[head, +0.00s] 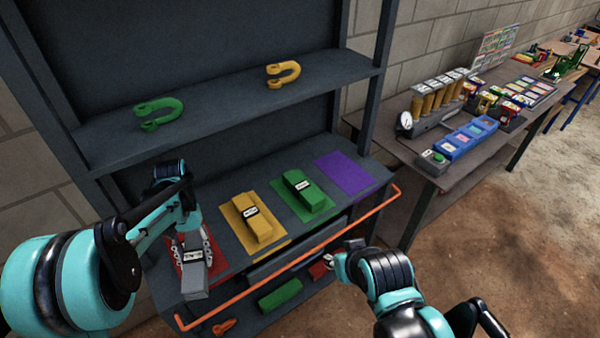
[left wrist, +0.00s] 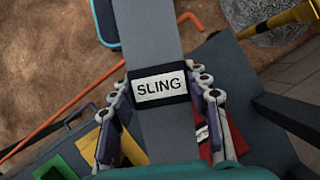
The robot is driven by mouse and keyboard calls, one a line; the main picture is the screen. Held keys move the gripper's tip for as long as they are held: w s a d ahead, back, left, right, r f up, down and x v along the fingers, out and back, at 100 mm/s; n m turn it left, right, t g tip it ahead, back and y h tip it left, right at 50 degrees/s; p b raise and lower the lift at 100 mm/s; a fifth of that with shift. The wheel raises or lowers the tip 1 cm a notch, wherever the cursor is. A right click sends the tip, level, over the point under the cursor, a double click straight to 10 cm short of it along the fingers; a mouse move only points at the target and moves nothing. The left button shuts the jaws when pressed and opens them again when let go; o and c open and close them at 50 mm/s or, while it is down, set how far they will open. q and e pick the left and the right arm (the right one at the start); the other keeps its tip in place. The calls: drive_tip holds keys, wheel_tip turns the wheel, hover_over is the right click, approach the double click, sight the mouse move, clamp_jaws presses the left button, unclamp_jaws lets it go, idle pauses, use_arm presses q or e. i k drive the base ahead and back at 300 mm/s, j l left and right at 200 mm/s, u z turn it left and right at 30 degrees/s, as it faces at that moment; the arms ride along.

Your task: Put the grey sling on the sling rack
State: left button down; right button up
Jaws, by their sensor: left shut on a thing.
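The grey sling (head: 195,284) is a folded grey block with a white label band. My left gripper (head: 193,254) is shut on it and holds it over the front of the red mat (head: 174,262). In the left wrist view the fingers clasp the grey sling (left wrist: 162,132) on both sides of its "SLING" label. The sling rack is the dark shelf unit (head: 230,105) with coloured mats. A yellow sling (head: 256,224) lies on the yellow mat and a green sling (head: 304,192) on the green mat. My right gripper (head: 338,262) shows only partly near the rack's front.
The purple mat (head: 345,175) is bare. An orange rail (head: 300,262) runs along the rack's front. Green (head: 163,110) and yellow (head: 283,74) shackles lie on the upper shelf; a green block (head: 280,294) lies below. A bench (head: 440,160) with equipment stands at right.

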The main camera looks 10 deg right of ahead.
sight(348, 175)
drive_tip(key=i+l, duration=0.1)
drive_tip(key=l, duration=0.3)
drive_tip(key=i+l, duration=0.1)
drive_tip(key=l, duration=0.3)
drive_tip(key=i+l+z, duration=0.1)
drive_tip(key=l, duration=0.3)
drive_tip(key=i+l, duration=0.15)
drive_tip(key=l, duration=0.25)
drive_tip(key=i+l, duration=0.15)
drive_tip(key=l, duration=0.2)
drive_tip(key=i+l+z, duration=0.1)
drive_tip(key=l, duration=0.3)
drive_tip(key=i+l, duration=0.15)
drive_tip(key=l, duration=0.25)
drive_tip(key=i+l, duration=0.15)
drive_tip(key=l, duration=0.2)
drive_tip(key=z, duration=0.05)
